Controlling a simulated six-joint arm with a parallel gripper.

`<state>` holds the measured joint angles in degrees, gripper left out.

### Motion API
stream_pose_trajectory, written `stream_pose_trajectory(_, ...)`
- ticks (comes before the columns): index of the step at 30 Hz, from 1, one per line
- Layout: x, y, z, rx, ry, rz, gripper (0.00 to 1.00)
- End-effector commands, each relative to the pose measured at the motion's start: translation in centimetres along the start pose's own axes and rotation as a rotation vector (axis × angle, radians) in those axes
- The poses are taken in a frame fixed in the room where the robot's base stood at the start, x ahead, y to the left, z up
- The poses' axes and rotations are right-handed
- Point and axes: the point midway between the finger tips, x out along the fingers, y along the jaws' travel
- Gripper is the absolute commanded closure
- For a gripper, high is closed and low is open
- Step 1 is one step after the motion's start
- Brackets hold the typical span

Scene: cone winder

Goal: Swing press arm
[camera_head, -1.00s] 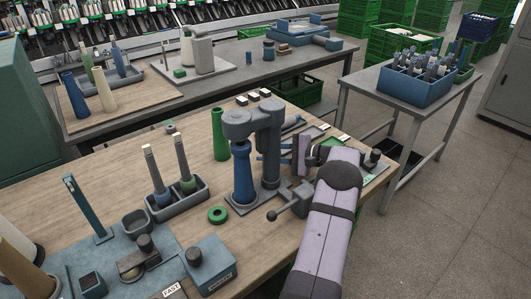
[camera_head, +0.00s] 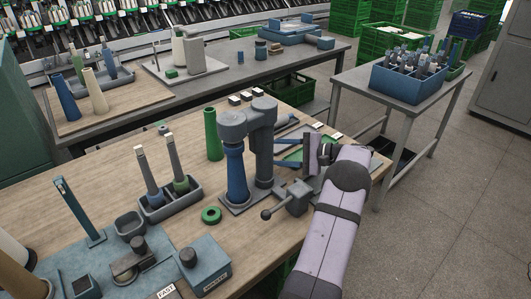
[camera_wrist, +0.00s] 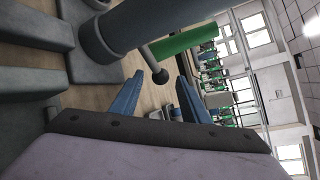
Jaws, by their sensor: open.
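The grey press stands on the wooden bench, with a thick column (camera_head: 264,155) and a press arm (camera_head: 247,117) reaching left over a blue cone (camera_head: 237,178). The arm's head is above the cone's top; whether they touch I cannot tell. My gripper (camera_head: 276,152) is open to the right of the column, its two blue fingers pointing left toward it. No object shows between the fingers. In the wrist view, my gripper (camera_wrist: 158,88) is also open, with a ball-ended lever (camera_wrist: 159,76) beyond the fingertips.
A grey block with a ball-knob lever (camera_head: 266,214) sits in front of the column, close below my gripper.

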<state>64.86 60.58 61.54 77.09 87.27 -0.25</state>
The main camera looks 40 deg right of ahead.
Motion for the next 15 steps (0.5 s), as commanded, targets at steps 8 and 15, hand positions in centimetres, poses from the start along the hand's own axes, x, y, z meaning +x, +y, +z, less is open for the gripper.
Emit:
stream_pose_trajectory(8, -1.8, 0.0, 0.0, 0.001, 0.0, -0.001, 0.58)
stream_pose_trajectory(15, -1.8, 0.0, 0.0, 0.001, 0.0, 0.0, 0.58)
